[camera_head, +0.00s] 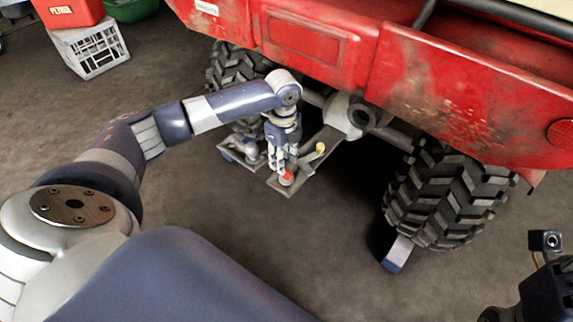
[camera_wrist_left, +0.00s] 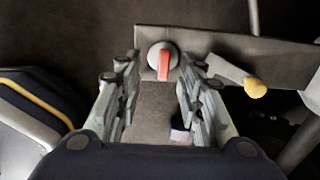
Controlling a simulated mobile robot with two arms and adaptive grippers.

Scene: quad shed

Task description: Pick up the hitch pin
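The hitch pin (camera_head: 287,177) appears to be the red-topped round piece on the steel drawbar plate (camera_head: 310,163) behind the red vehicle. In the left wrist view the hitch pin (camera_wrist_left: 163,60) shows as a grey disc with a red tab, ahead of and between the fingertips. My left gripper (camera_head: 283,165) points down over it. The left wrist view shows the left gripper (camera_wrist_left: 158,75) open, with nothing between its fingers. Contact with the pin cannot be made out. Part of my right wrist (camera_head: 545,285) shows at the lower right edge; its fingers cannot be made out.
A yellow-tipped lever (camera_wrist_left: 255,88) stands beside the pin on the right. The red vehicle body (camera_head: 470,90) overhangs the hitch. A rear tyre (camera_head: 447,195) stands at right, with a blue-and-white block (camera_head: 397,255) by it. A white crate (camera_head: 92,50) is far left.

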